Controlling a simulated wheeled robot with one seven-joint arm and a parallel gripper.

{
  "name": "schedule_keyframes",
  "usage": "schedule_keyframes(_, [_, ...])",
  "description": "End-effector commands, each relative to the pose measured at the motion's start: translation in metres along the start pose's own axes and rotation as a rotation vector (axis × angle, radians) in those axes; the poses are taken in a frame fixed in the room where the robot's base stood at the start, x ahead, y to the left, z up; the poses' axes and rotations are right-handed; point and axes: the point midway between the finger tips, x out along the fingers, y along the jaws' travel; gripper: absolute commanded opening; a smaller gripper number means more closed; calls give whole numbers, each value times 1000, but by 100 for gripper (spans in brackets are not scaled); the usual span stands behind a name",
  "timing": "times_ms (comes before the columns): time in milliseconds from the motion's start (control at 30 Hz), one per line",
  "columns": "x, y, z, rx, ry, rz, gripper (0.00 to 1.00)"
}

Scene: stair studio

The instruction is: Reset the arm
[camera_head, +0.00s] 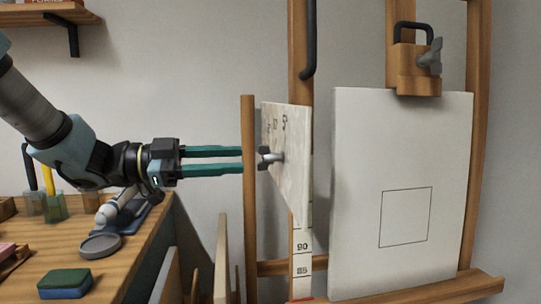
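My gripper (238,161) reaches in from the left, level with the wooden easel. Its two teal fingers are spread apart with a gap between them. The fingertips end at a thin upright wooden post (249,200), which hides whether they touch it. Just past the post is a small grey knob (272,157) on a whitish angled panel (290,140) with dark marks. I see nothing held between the visible parts of the fingers.
A white canvas (400,150) with a drawn square stands on the easel ledge (450,290) at right. The wooden bench (120,260) at left holds a grey lid (99,246), a green-and-blue sponge (64,283) and cups. Boards stand between bench and easel. A shelf (50,17) is upper left.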

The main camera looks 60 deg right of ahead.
Motion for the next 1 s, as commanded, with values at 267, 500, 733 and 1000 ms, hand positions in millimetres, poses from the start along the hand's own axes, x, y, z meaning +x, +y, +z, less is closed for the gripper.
schedule_keyframes(267, [-18, 0, 0, 0, 0, 0, 40])
schedule_keyframes(500, [-18, 0, 0, 0, 1, 0, 40])
schedule_keyframes(733, [-18, 0, 0, 1, 0, 0, 40])
schedule_keyframes(1000, [-42, -27, 13, -10, -106, -137, 40])
